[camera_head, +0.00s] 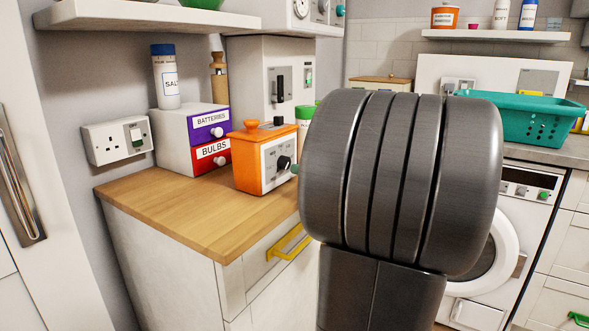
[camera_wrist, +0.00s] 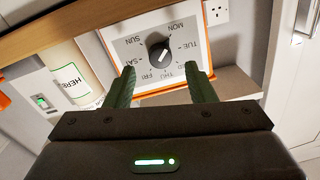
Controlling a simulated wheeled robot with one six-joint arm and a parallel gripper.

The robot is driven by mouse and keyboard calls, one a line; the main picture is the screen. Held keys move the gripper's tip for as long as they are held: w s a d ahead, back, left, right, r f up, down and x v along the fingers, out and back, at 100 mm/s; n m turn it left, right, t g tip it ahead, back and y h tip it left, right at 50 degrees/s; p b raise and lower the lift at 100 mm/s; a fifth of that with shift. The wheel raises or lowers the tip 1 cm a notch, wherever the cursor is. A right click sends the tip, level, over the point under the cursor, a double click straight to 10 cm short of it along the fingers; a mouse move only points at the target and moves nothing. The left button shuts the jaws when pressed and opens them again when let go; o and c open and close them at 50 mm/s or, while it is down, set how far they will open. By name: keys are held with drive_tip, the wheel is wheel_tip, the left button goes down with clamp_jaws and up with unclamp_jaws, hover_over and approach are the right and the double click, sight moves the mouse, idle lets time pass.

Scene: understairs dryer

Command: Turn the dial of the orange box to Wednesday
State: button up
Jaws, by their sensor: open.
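The orange box (camera_head: 246,168) stands on the wooden counter in the head view, its pale front panel facing right. Its round black dial (camera_head: 284,163) sits on that panel. In the wrist view the dial (camera_wrist: 159,51) is ringed by day labels, tilted in the picture. WED, between TUE and THU, is not clearly readable near the right finger. My gripper (camera_wrist: 159,74) is open, its two green fingers apart in front of the panel, below the dial in the picture. My arm hides most of the gripper in the head view.
A green-lidded jar (camera_head: 304,117) is close behind. A yellow drawer handle (camera_head: 288,242) sticks out below. The front left counter is clear.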

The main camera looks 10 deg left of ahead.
sight(288, 164)
drive_tip(key=shift+x, duration=2.05)
drive_tip(key=c, duration=1)
